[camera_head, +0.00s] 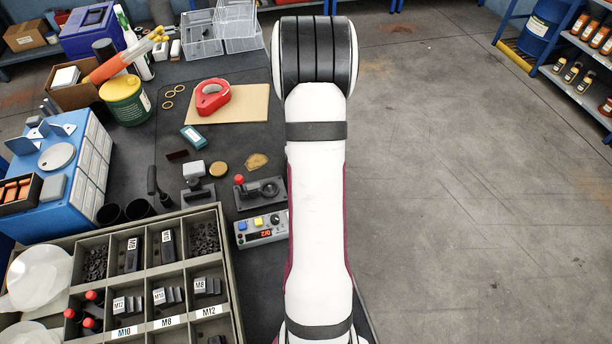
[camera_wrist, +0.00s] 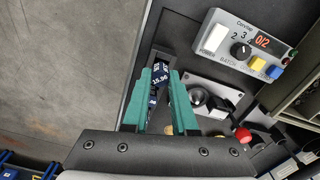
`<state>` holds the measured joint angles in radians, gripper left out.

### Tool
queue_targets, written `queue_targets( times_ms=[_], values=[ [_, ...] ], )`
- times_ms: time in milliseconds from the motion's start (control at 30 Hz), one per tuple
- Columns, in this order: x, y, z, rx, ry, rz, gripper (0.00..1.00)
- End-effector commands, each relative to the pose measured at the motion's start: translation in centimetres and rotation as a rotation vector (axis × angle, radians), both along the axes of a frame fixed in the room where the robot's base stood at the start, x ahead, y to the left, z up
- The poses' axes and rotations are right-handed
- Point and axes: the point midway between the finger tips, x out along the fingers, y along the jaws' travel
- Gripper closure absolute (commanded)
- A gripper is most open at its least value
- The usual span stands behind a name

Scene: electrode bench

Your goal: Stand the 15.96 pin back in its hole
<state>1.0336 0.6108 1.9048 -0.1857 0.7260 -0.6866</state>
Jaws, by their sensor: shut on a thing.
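In the wrist view, my gripper (camera_wrist: 161,73) has two green fingers pointing away from the camera. They are shut on a dark piece with a white "15.96" label, the 15.96 pin (camera_wrist: 160,80), which shows between the fingertips. More small pale marks show lower between the fingers, too small to read. A dark narrow recess or holder lies around the fingertips, close to the bench edge. I cannot make out the hole, nor whether the pin is in it or above it. In the head view my arm hides the gripper and the pin.
A control box (camera_head: 262,229) with a red display stands beside the gripper; it also shows in the wrist view (camera_wrist: 243,50). A plate with a red knob (camera_head: 239,180) is close by. A compartment tray (camera_head: 232,300) holds labelled parts. Open floor lies past the bench edge.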

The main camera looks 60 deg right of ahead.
Motion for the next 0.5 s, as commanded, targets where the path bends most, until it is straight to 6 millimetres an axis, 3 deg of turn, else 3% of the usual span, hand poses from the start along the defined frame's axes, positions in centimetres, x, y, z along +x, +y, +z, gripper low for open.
queue_targets(
  times_ms=[500],
  values=[
    [0.0,0.01,-1.09,0.0,0.0,0.0,1.0]
  ],
)
